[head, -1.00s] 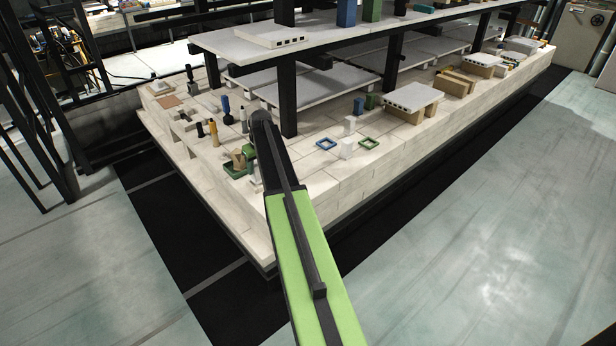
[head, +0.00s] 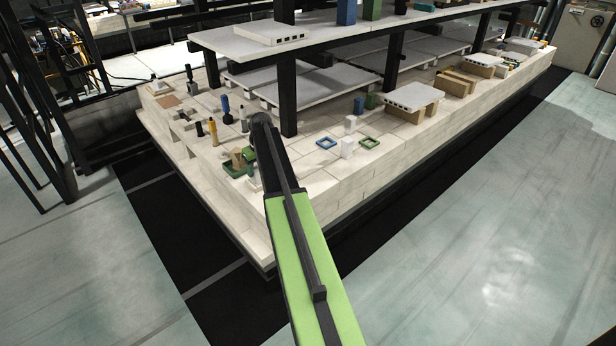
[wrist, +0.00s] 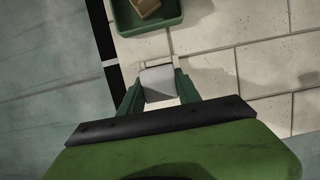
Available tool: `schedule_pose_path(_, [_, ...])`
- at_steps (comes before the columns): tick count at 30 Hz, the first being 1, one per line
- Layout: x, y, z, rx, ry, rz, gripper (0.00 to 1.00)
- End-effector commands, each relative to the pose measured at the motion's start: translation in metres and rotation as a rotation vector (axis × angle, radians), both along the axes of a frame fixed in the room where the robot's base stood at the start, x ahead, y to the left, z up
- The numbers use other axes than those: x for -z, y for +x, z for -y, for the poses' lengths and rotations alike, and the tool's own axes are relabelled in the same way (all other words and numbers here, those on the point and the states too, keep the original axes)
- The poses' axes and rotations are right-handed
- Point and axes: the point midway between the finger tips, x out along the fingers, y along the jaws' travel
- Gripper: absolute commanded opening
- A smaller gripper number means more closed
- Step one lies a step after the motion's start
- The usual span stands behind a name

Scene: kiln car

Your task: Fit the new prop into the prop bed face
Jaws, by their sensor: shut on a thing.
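My gripper (wrist: 158,88) is shut on a short pale grey block, which I take to be the new prop (wrist: 158,80). It is held between the two green fingers, above the pale brick deck of the kiln car. In the head view my arm hides most of the gripper; only a bit of green finger shows left of the arm, right of a green tray (head: 231,172). The wrist view shows that tray (wrist: 128,30) just ahead of the fingers, apart from the block. I cannot tell which spot is the prop bed face; the block's lower end is not clear.
The tray holds a tan piece (head: 237,158). Dark, yellow and blue upright pieces (head: 225,104) stand behind it. A black post (head: 288,105) carries the shelf (head: 340,42). Blue and green square frames (head: 326,143) and a white block (head: 347,148) lie to the right. The deck's left edge is close.

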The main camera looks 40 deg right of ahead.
Motion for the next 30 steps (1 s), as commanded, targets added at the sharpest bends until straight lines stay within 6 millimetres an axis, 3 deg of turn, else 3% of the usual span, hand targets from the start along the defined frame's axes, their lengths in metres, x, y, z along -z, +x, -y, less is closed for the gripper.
schedule_pose_path(4, [-0.0006, 0.0, 0.0, 0.0, 0.0, 0.0, 0.0])
schedule_pose_path(5, [-0.0006, 0.0, 0.0, 0.0, 0.0, 0.0, 0.41])
schedule_pose_path(10, [-0.0006, 0.0, 0.0, 0.0, 0.0, 0.0, 0.63])
schedule_pose_path(30, [-0.0019, -0.0004, 0.0, 0.0, 0.0, 0.0, 0.65])
